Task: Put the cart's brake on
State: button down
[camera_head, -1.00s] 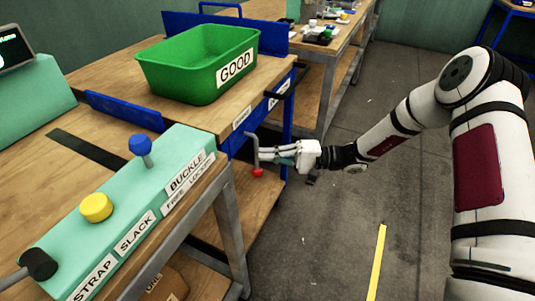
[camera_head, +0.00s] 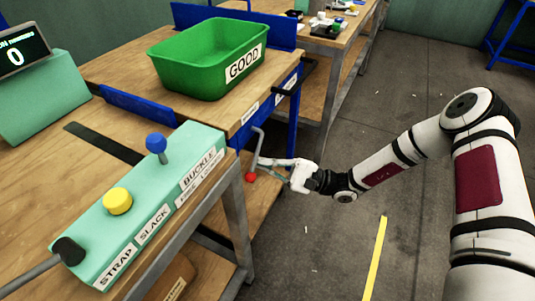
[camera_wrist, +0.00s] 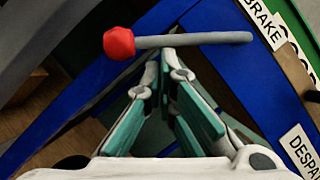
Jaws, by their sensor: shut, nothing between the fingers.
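The cart (camera_head: 120,68) has a wooden top and a blue frame. Its brake lever (camera_head: 258,145) is a grey rod with a red knob (camera_head: 250,177), hanging at the cart's near side with the knob low and tilted left. In the wrist view the rod (camera_wrist: 200,39) lies across the top, with the knob (camera_wrist: 119,43) at its left end, near a label reading BRAKE (camera_wrist: 262,22). My gripper (camera_head: 264,163) is shut and empty beside the lever, its tips (camera_wrist: 166,58) just below the rod. I cannot tell whether they touch it.
A green bin (camera_head: 205,75) marked GOOD stands on the cart. A teal control box (camera_head: 130,215) with blue and yellow knobs sits on the near bench, left of my gripper. Another bench (camera_head: 345,50) stands behind.

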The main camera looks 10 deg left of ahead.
jog(key=shift+s+a+r+m+t+y+p, duration=0.2)
jog(key=shift+s+m+t+p, duration=0.3)
jog(key=shift+m, duration=0.45)
jog(key=shift+s+a+r+m+t+y+p, duration=0.15)
jog(key=shift+s+r+m+t+p, duration=0.3)
jog(key=shift+m, duration=0.55)
jog(key=shift+s+a+r+m+t+y+p, duration=0.2)
jog(key=shift+s+m+t+p, duration=0.3)
jog(key=shift+m+p, duration=0.35)
jog(key=shift+s, duration=0.1)
jog(key=shift+f, duration=0.1)
jog(key=shift+w+f+b, duration=0.25)
jog(key=shift+f+b, duration=0.15)
jog(key=shift+b, duration=0.05)
send_near(254, 168)
jog(key=w+f, duration=0.2)
jog(key=f, duration=0.1)
jog(key=shift+w+d+f+b, duration=0.2)
jog(key=shift+d+f+b, duration=0.05)
jog(key=shift+d+b, duration=0.15)
jog(key=shift+r, duration=0.1)
